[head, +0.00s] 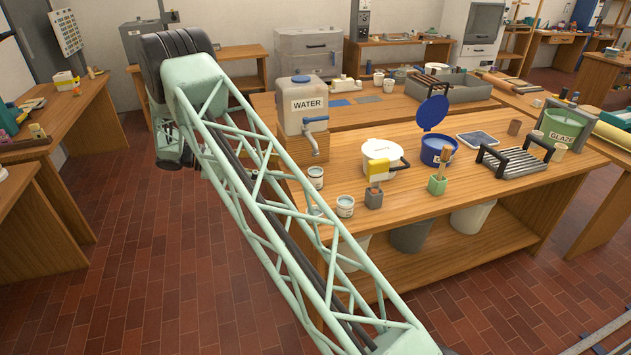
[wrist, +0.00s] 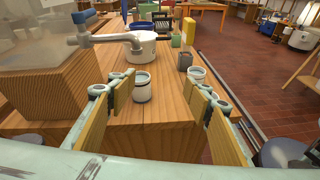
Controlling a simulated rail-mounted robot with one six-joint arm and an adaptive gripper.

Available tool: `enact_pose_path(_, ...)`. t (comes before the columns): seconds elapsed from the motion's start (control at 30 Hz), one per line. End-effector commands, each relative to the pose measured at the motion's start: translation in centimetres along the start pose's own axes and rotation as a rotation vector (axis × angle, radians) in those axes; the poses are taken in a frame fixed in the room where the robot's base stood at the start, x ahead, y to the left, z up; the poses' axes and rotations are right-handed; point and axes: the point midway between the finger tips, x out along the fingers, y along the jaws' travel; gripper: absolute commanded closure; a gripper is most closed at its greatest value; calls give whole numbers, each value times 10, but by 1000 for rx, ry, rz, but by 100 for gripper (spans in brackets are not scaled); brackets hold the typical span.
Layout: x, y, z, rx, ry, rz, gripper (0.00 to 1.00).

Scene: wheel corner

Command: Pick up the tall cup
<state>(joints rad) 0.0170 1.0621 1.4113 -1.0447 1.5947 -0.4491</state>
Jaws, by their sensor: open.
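My gripper (wrist: 160,92) is open, with one finger to each side of this cup in the picture; no contact shows. In the head view, one white cup (head: 345,206) stands near the bench's front edge and another cup (head: 316,177) stands below the water tap. Part of another cup-like thing shows through my arm's lattice. I cannot tell which cup is the tall one.
The water container (head: 303,105) with its tap (head: 313,135) stands left on a wooden block.

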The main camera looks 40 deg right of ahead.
Motion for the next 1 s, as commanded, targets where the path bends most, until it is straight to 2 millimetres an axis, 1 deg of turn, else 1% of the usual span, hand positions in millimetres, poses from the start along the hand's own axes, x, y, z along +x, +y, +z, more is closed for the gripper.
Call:
enact_pose_path(0.03, 3, 2, -9, -12, -15, 4, 54)
enact_pose_path(0.23, 13, 12, -38, -50, -74, 27, 54)
enact_pose_path(0.6, 34, 22, -93, -121, -180, 66, 54)
enact_pose_path(0.8, 41, 24, -113, -145, -221, 82, 54)
enact_pose_path(1.0, 44, 25, -122, -156, -239, 89, 54)
